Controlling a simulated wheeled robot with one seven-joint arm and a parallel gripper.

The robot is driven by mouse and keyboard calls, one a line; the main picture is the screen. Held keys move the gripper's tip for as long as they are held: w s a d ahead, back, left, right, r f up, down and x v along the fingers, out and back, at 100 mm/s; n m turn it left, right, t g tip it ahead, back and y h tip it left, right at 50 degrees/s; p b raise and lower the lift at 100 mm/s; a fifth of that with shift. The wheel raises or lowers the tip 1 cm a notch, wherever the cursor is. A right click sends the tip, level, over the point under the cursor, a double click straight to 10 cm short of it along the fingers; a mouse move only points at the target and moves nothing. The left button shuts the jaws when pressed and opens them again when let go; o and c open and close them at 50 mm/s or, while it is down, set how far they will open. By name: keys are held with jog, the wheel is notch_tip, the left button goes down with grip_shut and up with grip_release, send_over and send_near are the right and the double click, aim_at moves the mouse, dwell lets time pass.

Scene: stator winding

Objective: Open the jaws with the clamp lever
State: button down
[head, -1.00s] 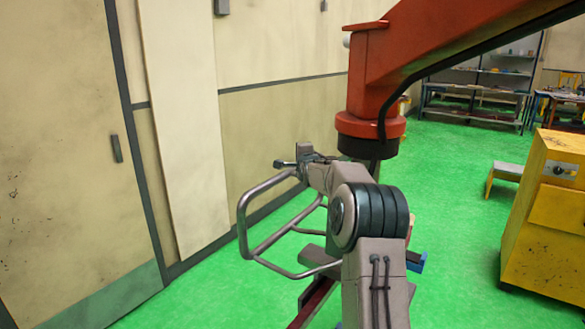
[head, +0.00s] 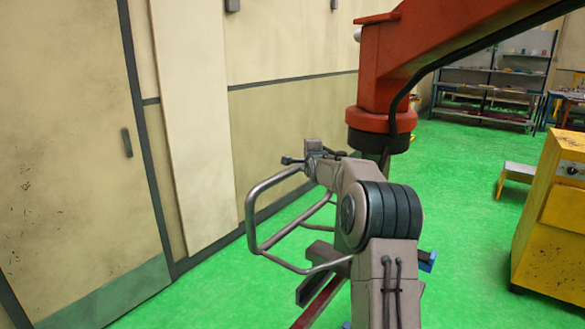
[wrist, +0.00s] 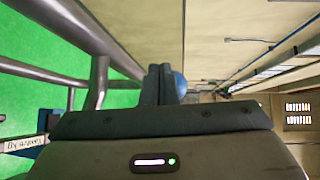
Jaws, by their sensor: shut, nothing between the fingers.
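My gripper (head: 290,160) is at the far end of my grey arm, by the top of a bent metal tube handle (head: 250,215). In the wrist view my gripper's fingers (wrist: 163,84) are together, with no gap to be seen. A small blue rounded thing (wrist: 181,86) shows just beyond them; I cannot tell if they touch it, or if it is the clamp lever's knob. The tube handle (wrist: 75,25) passes close at upper left in the wrist view. Grey and dark red bars (head: 318,300) lie below the handle. I cannot make out the jaws; my arm hides part of this device.
An orange-red lifting column (head: 380,95) with a boom stands just behind my arm. A beige wall with a door (head: 70,130) is at left. A yellow cabinet (head: 550,220) is at right.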

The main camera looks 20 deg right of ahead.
jog(key=s+a+b, duration=0.5)
jog(key=s+a, duration=0.3)
jog(key=shift+s+a+r, duration=0.4)
jog(key=s+a+f+n+g+y, duration=0.1)
jog(key=s+a+f+n+g, duration=0.2)
jog(key=s, duration=1.2)
jog(key=s+a+f+n+g+y, duration=0.1)
jog(key=s+a+f+n+g, duration=0.3)
jog(key=s+f+n, duration=0.6)
jog(key=s+a+f+n+g, duration=0.4)
jog(key=s+f+n+g, duration=0.2)
jog(key=s, duration=1.5)
jog(key=shift+f+n+g+y, duration=0.3)
jog(key=shift+f+n+y, duration=0.1)
jog(key=shift+f, duration=0.55)
